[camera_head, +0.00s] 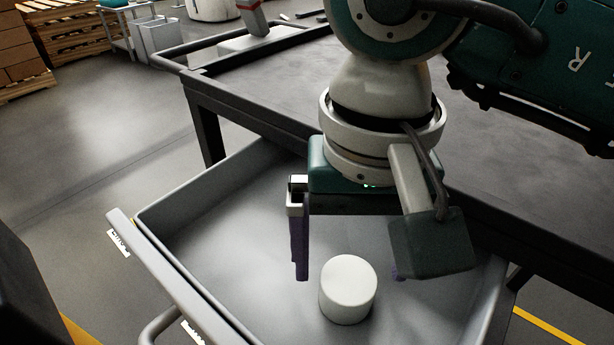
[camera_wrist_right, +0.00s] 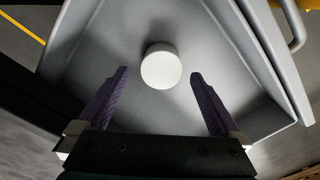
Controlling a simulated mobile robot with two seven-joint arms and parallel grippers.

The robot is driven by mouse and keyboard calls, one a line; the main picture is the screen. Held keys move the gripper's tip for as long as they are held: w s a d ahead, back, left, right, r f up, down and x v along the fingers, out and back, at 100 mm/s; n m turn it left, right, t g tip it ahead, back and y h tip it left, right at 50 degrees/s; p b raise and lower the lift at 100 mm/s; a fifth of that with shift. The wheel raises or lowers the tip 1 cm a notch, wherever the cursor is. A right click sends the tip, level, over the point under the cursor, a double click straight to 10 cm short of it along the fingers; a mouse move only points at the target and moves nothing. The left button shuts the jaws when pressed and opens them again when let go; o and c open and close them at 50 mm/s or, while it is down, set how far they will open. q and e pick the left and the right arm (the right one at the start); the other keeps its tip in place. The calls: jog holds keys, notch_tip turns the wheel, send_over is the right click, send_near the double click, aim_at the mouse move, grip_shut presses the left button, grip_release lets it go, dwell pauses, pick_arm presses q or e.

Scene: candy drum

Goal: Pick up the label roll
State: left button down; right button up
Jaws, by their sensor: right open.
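The label roll (camera_head: 348,290) is a white cylinder standing upright on the floor of a grey open drawer (camera_head: 190,262). In the right wrist view the roll (camera_wrist_right: 161,67) lies ahead, between the lines of the two purple fingers and just beyond their tips. My right gripper (camera_head: 348,275) is open and empty, pointing down over the drawer. Its fingers also show in the right wrist view (camera_wrist_right: 158,78), wide apart on either side and not touching the roll. The wrist camera housing hides part of one finger in the head view. My left gripper is not in view.
The drawer's raised walls surround the roll, with a front rail (camera_head: 178,280) at lower left. A dark table top (camera_head: 500,150) lies behind it. The drawer floor around the roll is bare. Pallets with boxes (camera_head: 75,25) stand far off at upper left.

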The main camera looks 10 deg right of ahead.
aim_at(348, 276)
notch_tip(348, 276, down, 4)
jog(key=shift+a+r+b, duration=0.1)
jog(key=shift+r+b, duration=0.1)
jog(key=shift+b, duration=0.1)
jog(key=shift+c, duration=0.2)
jog(key=c, duration=1.4)
